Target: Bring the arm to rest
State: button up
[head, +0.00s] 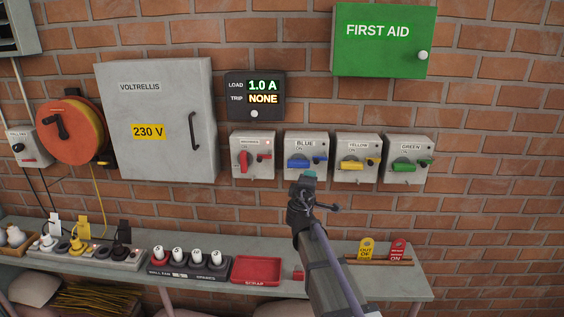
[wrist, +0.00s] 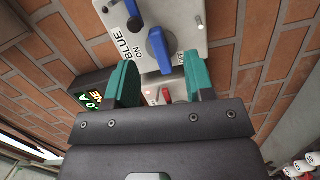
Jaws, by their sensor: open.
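My gripper (head: 309,176) is raised in front of the brick wall, just below the blue switch box (head: 306,147) in the head view. In the wrist view its two green fingers (wrist: 163,82) are apart with nothing held between them. The blue handle (wrist: 160,48) shows beyond the fingertips and appears clear of them. A red handle (wrist: 166,95) shows farther off, through the gap between the fingers. In the head view the blue handle lies sideways, and the red handle (head: 244,160) stands nearly upright. My gripper hides part of the wall below the blue box.
Yellow (head: 357,149) and green (head: 408,150) switch boxes hang to the right. A display (head: 255,97) reads load 1.0 A, trip NONE. Below is a shelf (head: 215,277) with a red scrap tray (head: 256,270), fuse rack (head: 188,264), plugs and tags (head: 382,250). A grey cabinet (head: 158,120) hangs left.

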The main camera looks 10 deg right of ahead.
jog(key=s+d+f+m+g, duration=0.2)
jog(key=s+f+m+g, duration=0.35)
jog(key=s, duration=0.35)
jog(key=s+d+f+m+g, duration=0.3)
jog(key=s+f+m+g, duration=0.3)
jog(key=s, duration=0.4)
jog(key=s+a+f+g+y, duration=0.2)
jog(key=s+a+y, duration=0.1)
jog(key=s, duration=0.4)
jog(key=s+a+f+m+g+y, duration=0.1)
jog(key=s+a+f+g+y, duration=0.2)
jog(key=s, duration=0.4)
jog(key=shift+a, duration=0.15)
